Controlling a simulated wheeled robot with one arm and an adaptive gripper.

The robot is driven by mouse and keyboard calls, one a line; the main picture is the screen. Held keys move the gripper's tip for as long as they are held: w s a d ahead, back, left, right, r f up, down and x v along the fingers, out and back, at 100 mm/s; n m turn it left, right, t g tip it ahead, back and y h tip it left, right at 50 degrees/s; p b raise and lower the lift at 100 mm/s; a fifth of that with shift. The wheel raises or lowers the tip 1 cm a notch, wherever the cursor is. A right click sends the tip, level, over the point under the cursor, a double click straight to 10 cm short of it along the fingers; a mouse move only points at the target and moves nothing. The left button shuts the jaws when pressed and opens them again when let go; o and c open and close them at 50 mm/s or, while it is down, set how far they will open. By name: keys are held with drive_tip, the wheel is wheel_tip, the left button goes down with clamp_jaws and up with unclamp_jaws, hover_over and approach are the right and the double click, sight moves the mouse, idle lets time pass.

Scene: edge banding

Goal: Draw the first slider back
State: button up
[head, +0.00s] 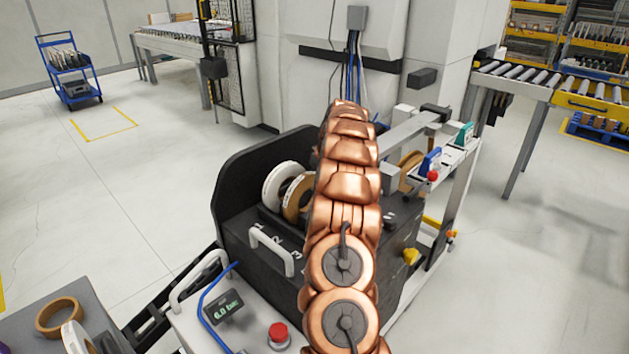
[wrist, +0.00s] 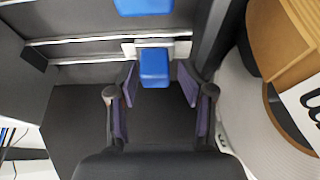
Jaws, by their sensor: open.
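In the wrist view a blue slider block (wrist: 155,64) sits on a light plate across metal rails. My gripper (wrist: 157,78) is open, its two purple-padded fingers on either side of the block's near end. I cannot tell whether they touch it. A second blue block (wrist: 143,6) shows at the top edge, on another track. Which one is the first slider cannot be read here. In the head view my arm reaches over the black machine (head: 235,205) marked with numbers, and hides my gripper and the sliders.
A tape roll with a wooden-coloured band (wrist: 275,45) is close on the right in the wrist view. In the head view a white roll (head: 281,186) stands in the machine beside my arm. A red button (head: 278,332) and a pressure display (head: 222,307) are at the front.

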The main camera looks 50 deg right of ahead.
idle(0.3)
drive_tip(key=v, duration=0.8)
idle(0.3)
